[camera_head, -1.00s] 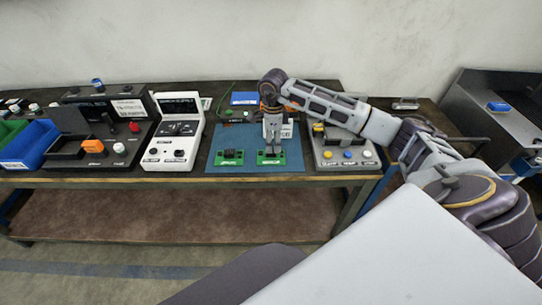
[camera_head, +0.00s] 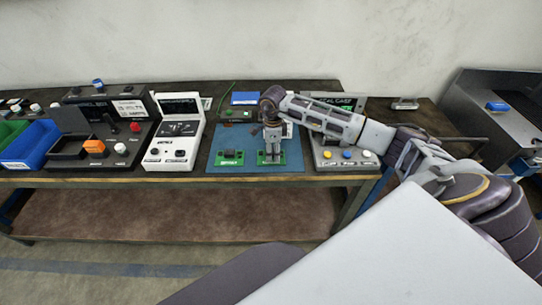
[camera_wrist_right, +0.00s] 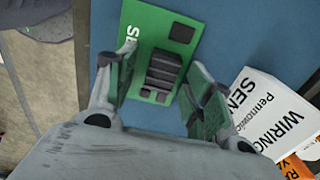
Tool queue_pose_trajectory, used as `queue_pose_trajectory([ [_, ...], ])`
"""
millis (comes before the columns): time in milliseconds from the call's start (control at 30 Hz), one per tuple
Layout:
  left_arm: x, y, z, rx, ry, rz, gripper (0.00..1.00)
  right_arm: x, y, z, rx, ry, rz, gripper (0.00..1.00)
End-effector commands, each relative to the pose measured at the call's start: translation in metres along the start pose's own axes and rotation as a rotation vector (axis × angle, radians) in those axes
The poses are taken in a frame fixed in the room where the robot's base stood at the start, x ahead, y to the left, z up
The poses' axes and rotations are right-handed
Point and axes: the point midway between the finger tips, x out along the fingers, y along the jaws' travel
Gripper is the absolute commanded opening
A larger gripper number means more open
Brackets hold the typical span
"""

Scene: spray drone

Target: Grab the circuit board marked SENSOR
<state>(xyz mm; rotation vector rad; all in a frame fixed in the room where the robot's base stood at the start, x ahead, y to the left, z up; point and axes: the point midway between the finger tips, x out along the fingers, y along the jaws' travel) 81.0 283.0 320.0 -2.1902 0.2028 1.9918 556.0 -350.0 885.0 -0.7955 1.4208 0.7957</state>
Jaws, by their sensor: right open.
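The green circuit board (camera_wrist_right: 143,30) with white letters starting "SE" lies on the blue mat (camera_wrist_right: 100,38) in the right wrist view. Dark chips sit on it. In the head view this board (camera_head: 262,160) is at the mat's front right, partly hidden by my right gripper (camera_head: 273,156). My right gripper (camera_wrist_right: 160,78) is open, its fingers either side of the board's chips, with nothing clamped. A second green board (camera_head: 230,158) lies to the left on the mat. My left gripper is not in view.
A white box marked "WIRING" (camera_wrist_right: 265,110) lies right of the gripper. A white console (camera_head: 172,150) stands left of the mat and a button panel (camera_head: 345,158) right of it.

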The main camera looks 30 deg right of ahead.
Motion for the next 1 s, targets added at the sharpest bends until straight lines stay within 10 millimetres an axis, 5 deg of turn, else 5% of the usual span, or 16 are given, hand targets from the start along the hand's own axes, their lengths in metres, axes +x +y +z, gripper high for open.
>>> queue_pose_trajectory([
  [100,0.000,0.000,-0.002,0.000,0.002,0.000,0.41,0.000,0.000,0.000,0.000,0.000,0.000,0.52],
  [500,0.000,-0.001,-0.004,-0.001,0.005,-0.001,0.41,0.000,0.000,0.000,0.000,0.000,0.000,0.01],
  [1000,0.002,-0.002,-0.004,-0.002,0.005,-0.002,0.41,-0.014,-0.001,0.000,0.000,-0.002,-0.002,0.01],
])
